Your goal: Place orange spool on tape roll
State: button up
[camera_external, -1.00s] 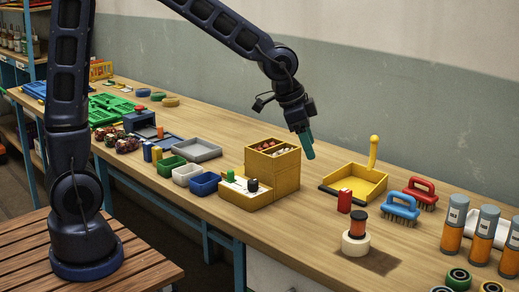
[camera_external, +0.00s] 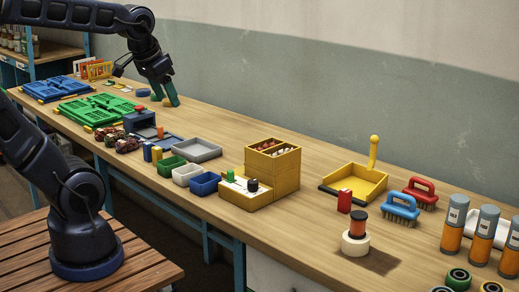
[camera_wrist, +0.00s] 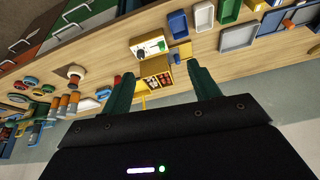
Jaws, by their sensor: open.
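The orange spool (camera_external: 358,224), with dark ends, stands upright on top of the cream tape roll (camera_external: 355,245) near the front right of the workbench. In the wrist view the spool (camera_wrist: 74,81) and the tape roll (camera_wrist: 76,71) show small at the left, still together. My gripper (camera_external: 166,101) is at the far left part of the bench, well away from both. Its teal fingers are apart with nothing between them; the wrist view shows the open fingers (camera_wrist: 160,70) too.
Yellow stacked bins (camera_external: 272,168) stand mid-bench. A blue ring (camera_external: 143,93) lies beside my gripper. Green crates (camera_external: 97,109) lie at left.

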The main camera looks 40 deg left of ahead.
jog(key=shift+n, duration=0.6)
jog(key=s, duration=0.1)
jog(key=s+a, duration=0.2)
jog(key=shift+s+a+f, duration=0.15)
jog(key=shift+s+f, duration=0.1)
jog(key=shift+s, duration=0.05)
dwell(0.6)
